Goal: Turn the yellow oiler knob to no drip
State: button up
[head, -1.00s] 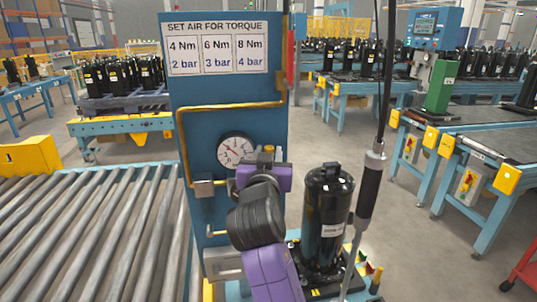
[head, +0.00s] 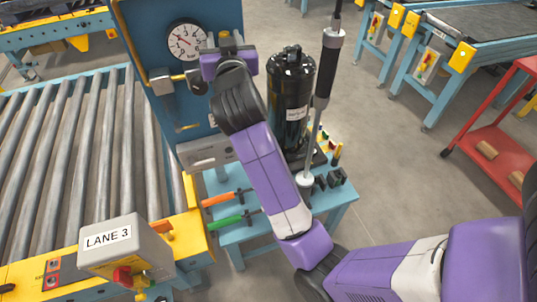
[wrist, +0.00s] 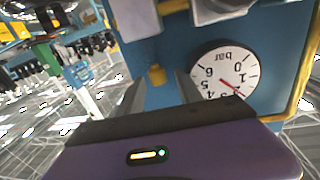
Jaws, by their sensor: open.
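The yellow oiler knob (head: 225,37) sits on the blue panel beside the gauge, at the top centre of the head view, partly hidden by my gripper. In the wrist view the knob (wrist: 157,75) shows small and upright against the blue panel. My gripper (head: 227,52) is raised in front of the panel. In the wrist view its two blurred grey fingers (wrist: 158,92) stand apart, one on each side of the knob. I see no contact. Nothing is held. Any drip marking on the knob is too small to read.
The round bar gauge (head: 187,42) is close beside my gripper. The lane 3 box (head: 115,245) and roller conveyor (head: 80,150) are at left.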

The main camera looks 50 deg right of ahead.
jog(key=s+n+t+y, duration=0.4)
jog(key=s+n+y, duration=0.2)
jog(key=s+y, duration=0.3)
jog(key=s+a+f+g+b, duration=0.1)
jog(key=s+a+f+b, duration=0.2)
jog(key=f, duration=0.9)
jog(key=s+a+f+b, duration=0.4)
jog(key=s+a+f, duration=0.4)
jog(key=f, duration=0.3)
jog(key=shift+s+f+n+g, duration=0.3)
jog(key=shift+s+f+g, duration=0.1)
dwell(0.5)
